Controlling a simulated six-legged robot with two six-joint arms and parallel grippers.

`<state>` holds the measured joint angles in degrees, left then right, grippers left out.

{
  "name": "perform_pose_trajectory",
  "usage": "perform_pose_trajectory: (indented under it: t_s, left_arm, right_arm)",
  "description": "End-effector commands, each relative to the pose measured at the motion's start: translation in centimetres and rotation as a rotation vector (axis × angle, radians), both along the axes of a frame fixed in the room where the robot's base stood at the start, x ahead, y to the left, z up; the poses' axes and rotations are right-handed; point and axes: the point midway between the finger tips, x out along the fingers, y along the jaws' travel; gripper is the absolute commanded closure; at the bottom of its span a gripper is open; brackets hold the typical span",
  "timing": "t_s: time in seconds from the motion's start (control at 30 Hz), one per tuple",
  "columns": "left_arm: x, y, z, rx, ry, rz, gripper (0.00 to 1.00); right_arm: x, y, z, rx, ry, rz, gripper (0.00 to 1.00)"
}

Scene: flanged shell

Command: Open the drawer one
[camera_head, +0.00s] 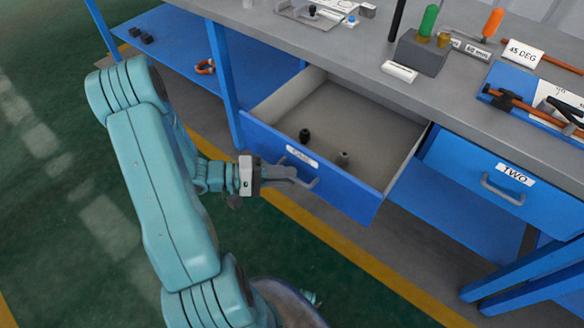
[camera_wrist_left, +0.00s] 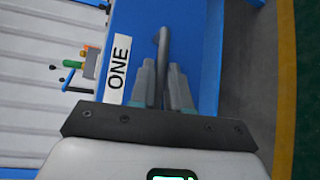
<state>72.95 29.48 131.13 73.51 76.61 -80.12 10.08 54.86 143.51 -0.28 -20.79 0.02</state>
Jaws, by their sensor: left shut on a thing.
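Drawer one (camera_head: 345,194) is a blue-fronted drawer pulled out from under the grey workbench, its grey inside showing. A dark small part (camera_head: 304,135) and a grey small part (camera_head: 343,158) are in it. Its front bears the label ONE, which shows clearly in the left wrist view (camera_wrist_left: 117,68). My left gripper (camera_head: 288,174) is at the drawer front, shut on the drawer handle (camera_head: 313,183). In the left wrist view the fingers of my left gripper (camera_wrist_left: 163,88) are on either side of the grey handle bar (camera_wrist_left: 160,62). My right gripper is not in view.
Drawer two (camera_head: 510,192) is shut at the right. The bench top (camera_head: 330,40) holds a grey block (camera_head: 418,52) with green-handled and orange-handled tools nearby, and a blue tray (camera_head: 520,92). A blue lower shelf (camera_head: 170,42) is at the left. Green floor is open in front.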

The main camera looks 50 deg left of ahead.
Motion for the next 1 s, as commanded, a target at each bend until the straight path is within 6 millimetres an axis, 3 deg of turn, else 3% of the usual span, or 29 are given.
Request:
perform_pose_trajectory:
  t_s: [0.5,0.53,0.6,1.0]
  left_arm:
    - [-0.04,0.14,0.05,0.004,-0.001,0.008,1.0]
    - [-0.03,0.13,0.06,0.004,-0.001,0.008,0.8]
    - [-0.03,0.11,0.05,0.004,-0.001,0.007,0.62]
    - [-0.18,0.01,0.02,0.002,0.0,0.005,0.62]
  right_arm:
    - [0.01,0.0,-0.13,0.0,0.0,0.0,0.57]
    - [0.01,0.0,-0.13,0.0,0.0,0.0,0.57]
    - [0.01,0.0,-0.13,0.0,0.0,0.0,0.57]
    - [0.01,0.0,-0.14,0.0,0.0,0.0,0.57]
